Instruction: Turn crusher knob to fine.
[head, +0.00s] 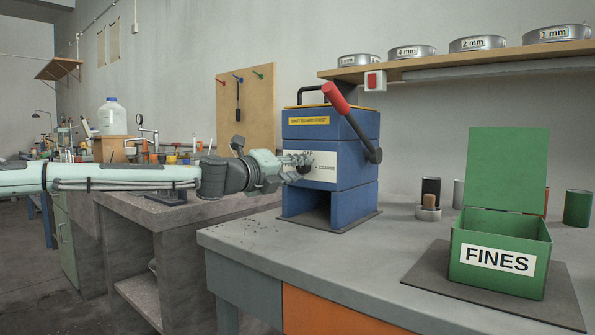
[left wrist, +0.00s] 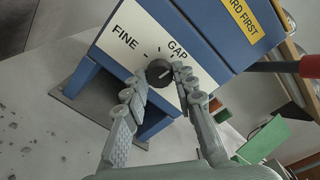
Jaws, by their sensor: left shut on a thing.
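The blue crusher (head: 330,190) stands on the bench with a white GAP dial plate (head: 325,158). A dark round knob (left wrist: 158,71) sits on that plate in the left wrist view. My left gripper (head: 299,161) reaches the plate from the left. In the left wrist view the left gripper (left wrist: 160,90) has its fingers shut on the knob's two sides. My right gripper is not in view.
A black lever with a red grip (head: 335,97) rises at the crusher's right. A green FINES box (head: 500,255) with its lid up stands on a dark mat at the right. Sieves line a shelf (head: 460,60) above. The bench front is clear, apart from scattered crumbs at left.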

